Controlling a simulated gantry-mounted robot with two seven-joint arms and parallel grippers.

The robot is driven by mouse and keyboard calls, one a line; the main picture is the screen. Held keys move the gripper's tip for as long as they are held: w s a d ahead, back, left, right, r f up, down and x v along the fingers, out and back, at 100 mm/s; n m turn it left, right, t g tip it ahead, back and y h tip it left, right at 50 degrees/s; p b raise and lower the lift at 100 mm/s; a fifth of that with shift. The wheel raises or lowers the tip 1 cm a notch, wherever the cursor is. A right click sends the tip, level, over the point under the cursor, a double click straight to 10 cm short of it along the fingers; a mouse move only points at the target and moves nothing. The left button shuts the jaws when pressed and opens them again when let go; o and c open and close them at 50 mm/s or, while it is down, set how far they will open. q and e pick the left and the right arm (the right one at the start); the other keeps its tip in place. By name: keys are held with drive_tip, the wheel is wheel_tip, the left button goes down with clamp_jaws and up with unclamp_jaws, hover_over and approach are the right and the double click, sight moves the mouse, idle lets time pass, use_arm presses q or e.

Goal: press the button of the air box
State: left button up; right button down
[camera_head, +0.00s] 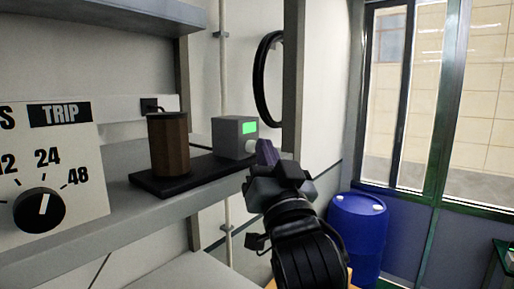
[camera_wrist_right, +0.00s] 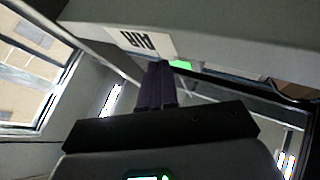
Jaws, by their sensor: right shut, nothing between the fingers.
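The air box (camera_head: 228,138) is a small grey box with a lit green screen. It stands at the right end of a black base on the shelf. Its pale round button (camera_head: 251,146) sticks out below the screen. My right gripper (camera_head: 264,148) is shut and empty, its purple fingertips right beside the button; I cannot tell whether they touch it. In the right wrist view the purple fingers (camera_wrist_right: 160,72) point toward the white AIR label (camera_wrist_right: 142,41), and part of the green screen (camera_wrist_right: 181,64) shows next to them. The button is not clear there. My left gripper is not in view.
A brown cylinder (camera_head: 168,144) stands on the black base (camera_head: 146,185), left of the box. A panel with a TRIP dial (camera_head: 39,210) is at the far left. A grey post (camera_head: 293,80) rises behind my right gripper. A blue barrel (camera_head: 358,232) stands on the floor.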

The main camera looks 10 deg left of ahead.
drive_tip(key=shift+w+a, duration=0.1)
drive_tip(key=shift+a, duration=0.15)
drive_tip(key=shift+d, duration=0.15)
drive_tip(key=shift+s+d, duration=0.5)
drive_tip(key=shift+d, duration=0.2)
idle(0.3)
drive_tip(key=s+d, duration=0.3)
drive_tip(key=d, duration=0.2)
idle(0.4)
drive_tip(key=shift+d, duration=0.1)
drive_tip(key=shift+s, duration=0.1)
